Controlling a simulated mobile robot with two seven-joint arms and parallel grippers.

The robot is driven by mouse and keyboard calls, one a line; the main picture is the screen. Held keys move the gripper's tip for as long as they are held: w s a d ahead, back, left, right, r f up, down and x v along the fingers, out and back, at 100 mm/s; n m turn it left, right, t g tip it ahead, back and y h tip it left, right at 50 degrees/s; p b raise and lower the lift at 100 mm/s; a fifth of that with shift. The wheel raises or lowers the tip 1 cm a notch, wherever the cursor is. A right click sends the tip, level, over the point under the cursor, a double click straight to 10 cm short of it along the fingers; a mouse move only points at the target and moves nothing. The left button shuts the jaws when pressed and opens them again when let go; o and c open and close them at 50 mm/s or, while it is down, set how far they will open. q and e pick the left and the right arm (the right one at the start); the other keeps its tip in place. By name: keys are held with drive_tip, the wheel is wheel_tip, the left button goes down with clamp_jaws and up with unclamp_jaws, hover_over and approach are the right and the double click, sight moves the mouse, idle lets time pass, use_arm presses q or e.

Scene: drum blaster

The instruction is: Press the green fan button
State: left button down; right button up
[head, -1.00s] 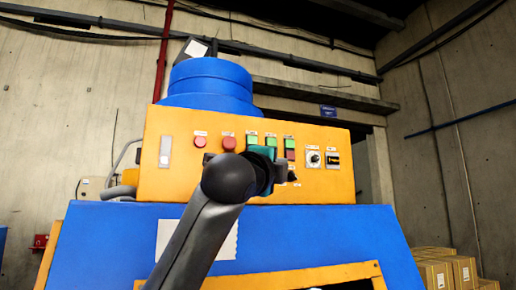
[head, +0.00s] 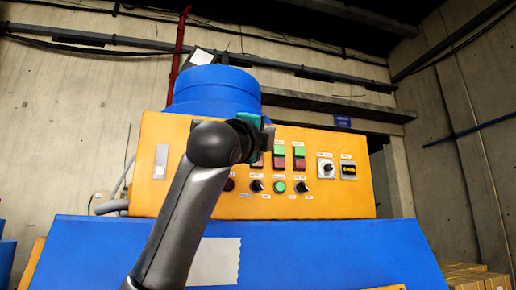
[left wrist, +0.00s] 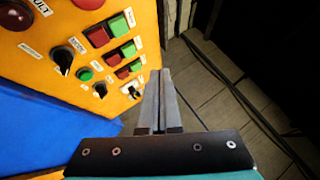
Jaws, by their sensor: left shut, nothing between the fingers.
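An orange control panel (head: 222,200) faces me in the head view. Its upper row has green-over-red switches; two green buttons (head: 278,151) (head: 299,151) show, and a third pair is partly hidden by my gripper. A round green button (head: 279,187) sits in the lower row. The labels are too small to read, so I cannot tell which is the fan button. My left gripper (head: 267,138) is in front of the panel, left of the visible green buttons. In the left wrist view its fingers (left wrist: 160,72) are shut and empty, beside the green buttons (left wrist: 128,49) and the round green button (left wrist: 86,74).
Black knobs (head: 257,186) and a white dial (head: 325,168) are also on the panel. A blue drum (head: 215,90) stands behind it, and a blue sloped housing (head: 330,250) lies below. Cardboard boxes (head: 478,277) are at the lower right.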

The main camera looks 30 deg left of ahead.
use_arm(q)
drive_tip(key=w+a+p, duration=0.2)
drive_tip(key=w+a, duration=0.3)
drive_tip(key=a, duration=0.1)
drive_tip(key=shift+p, duration=0.4)
idle(1.8)
drive_tip(key=shift+w+a+p, duration=0.3)
drive_tip(key=shift+a+p, duration=0.05)
drive_tip(key=shift+p, duration=0.15)
drive_tip(key=shift+w+a+p, duration=0.3)
drive_tip(key=shift+a+p, duration=0.05)
drive_tip(key=shift+p, duration=0.15)
idle(0.5)
drive_tip(key=shift+s+d, duration=0.1)
drive_tip(key=shift+d, duration=0.05)
drive_tip(key=shift+s+d, duration=0.45)
drive_tip(key=shift+d, duration=0.1)
